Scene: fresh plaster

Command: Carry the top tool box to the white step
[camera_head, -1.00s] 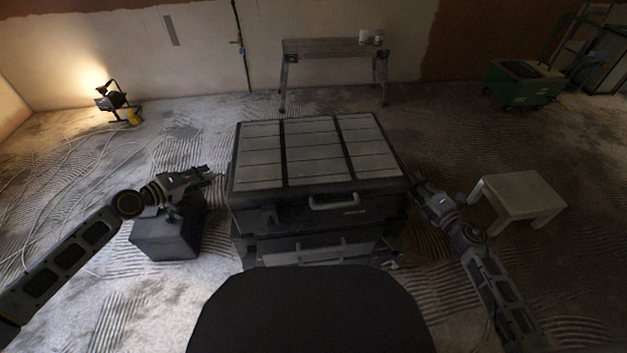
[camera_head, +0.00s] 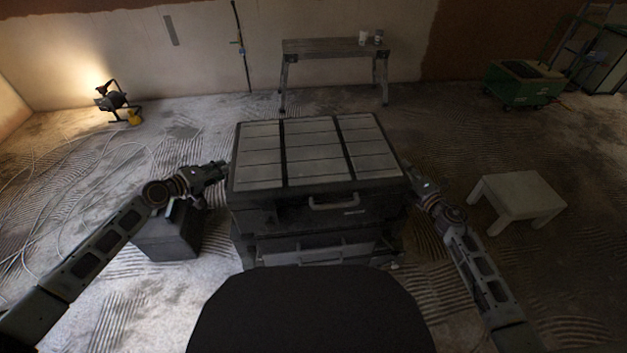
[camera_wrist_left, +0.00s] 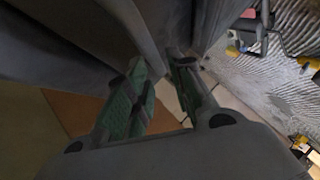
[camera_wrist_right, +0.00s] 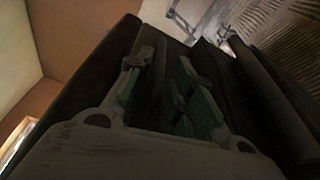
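The top tool box (camera_head: 315,208) is large and dark, with a grey panelled lid and a light front handle. It sits level on a similar lower box (camera_head: 320,248). My left gripper (camera_head: 226,172) is at the top box's left side. In the left wrist view its green-padded fingers (camera_wrist_left: 160,95) are apart, with background showing between them. My right gripper (camera_head: 410,172) is at the right side. In the right wrist view its fingers (camera_wrist_right: 168,95) are apart against the dark box wall; contact is too dark to tell. The white step (camera_head: 518,190) stands on the floor at the right.
A smaller dark box (camera_head: 168,238) stands on the floor below my left arm. A work platform (camera_head: 335,47) with white cups is at the back wall. A lit lamp (camera_head: 113,100), loose cables and a green machine (camera_head: 522,82) stand farther off. Floor around the step is clear.

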